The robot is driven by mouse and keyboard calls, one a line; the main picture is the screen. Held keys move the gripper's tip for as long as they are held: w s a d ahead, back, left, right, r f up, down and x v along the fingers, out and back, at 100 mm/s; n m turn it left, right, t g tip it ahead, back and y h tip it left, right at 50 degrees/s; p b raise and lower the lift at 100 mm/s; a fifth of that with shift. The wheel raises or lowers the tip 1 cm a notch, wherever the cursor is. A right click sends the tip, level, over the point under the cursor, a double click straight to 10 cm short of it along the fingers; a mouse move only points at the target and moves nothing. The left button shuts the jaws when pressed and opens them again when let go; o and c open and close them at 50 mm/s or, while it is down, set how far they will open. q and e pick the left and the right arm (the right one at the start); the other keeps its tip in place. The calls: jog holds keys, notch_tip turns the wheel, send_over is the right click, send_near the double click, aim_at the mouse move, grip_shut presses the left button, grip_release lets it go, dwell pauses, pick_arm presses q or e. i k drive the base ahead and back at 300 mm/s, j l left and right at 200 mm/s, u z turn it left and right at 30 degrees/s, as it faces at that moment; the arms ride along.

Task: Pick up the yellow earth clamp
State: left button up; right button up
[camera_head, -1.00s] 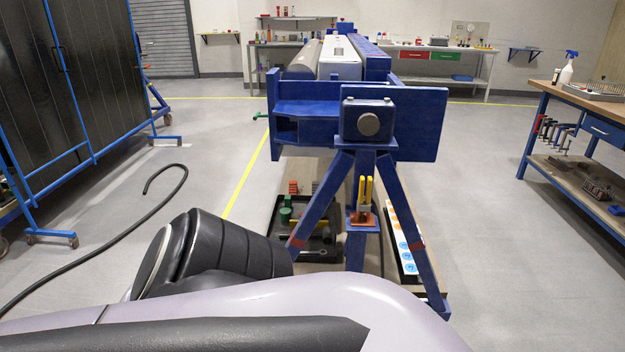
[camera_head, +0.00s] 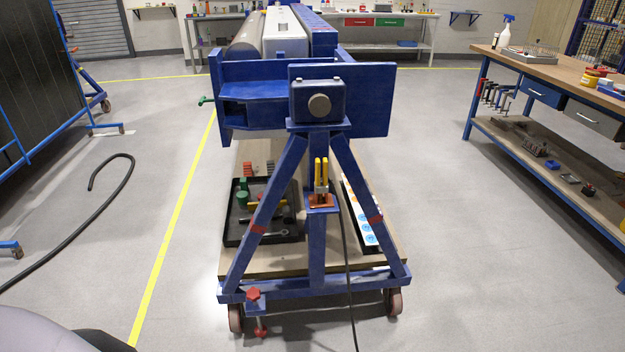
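The earth clamp (camera_head: 321,174) shows two upright yellow handles. It stands on a small blue bracket with an orange-brown plate (camera_head: 322,201), on the middle post of the blue rotary jig's near stand (camera_head: 316,245). A dark cable (camera_head: 346,262) hangs near the clamp and runs down to the floor at the bottom edge; where its upper end joins is unclear. Neither of my grippers is in view. Only part of my arm shows at the bottom left corner, well away from the clamp.
A black tray (camera_head: 240,238) with tools and green and red parts lies on the jig's wooden base (camera_head: 270,265). A white strip with coloured discs (camera_head: 363,225) lies right of the post. A workbench (camera_head: 540,70) stands right. A black hose (camera_head: 90,232) lies left.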

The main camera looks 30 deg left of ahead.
aim_at(320, 184)
jog(key=u, duration=0.8)
jog(key=z, duration=1.9)
jog(key=u, duration=1.9)
jog(key=i+l, duration=0.15)
jog(key=l, duration=0.15)
jog(key=i+l+u, duration=0.1)
jog(key=i+l, duration=0.05)
jog(key=l, duration=0.1)
